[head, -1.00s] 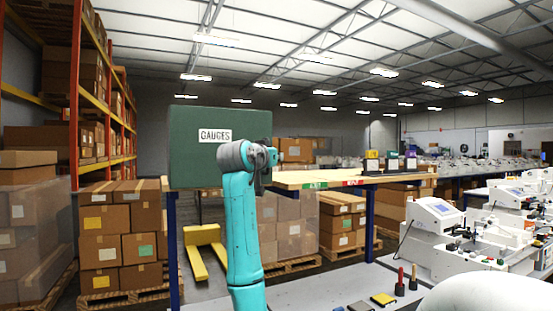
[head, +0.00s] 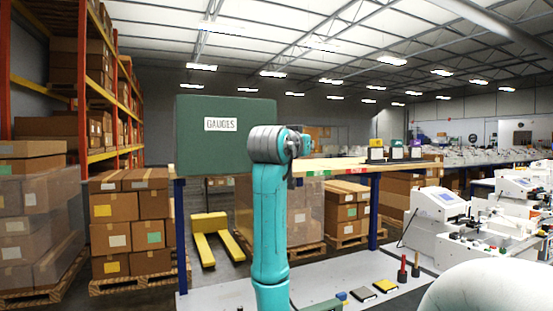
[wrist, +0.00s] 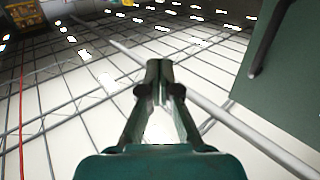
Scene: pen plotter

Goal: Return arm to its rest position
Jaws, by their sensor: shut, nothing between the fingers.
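My teal arm (head: 270,230) stands upright in the middle of the head view, its wrist bent at the top in front of the bench. My gripper (wrist: 158,68) shows in the wrist view with its fingertips together and nothing between them. Behind the fingers are the roof beams and lights, so the wrist camera looks up. In the head view the gripper is mostly hidden behind the grey wrist joint. The green GAUGES box (head: 225,150) stands just left of the wrist; its side also shows at the right of the wrist view (wrist: 285,90).
White plotter machines (head: 440,215) stand at the right. Stacked cartons (head: 130,225) and a yellow pallet jack (head: 212,240) are at the left. Space above the arm is open.

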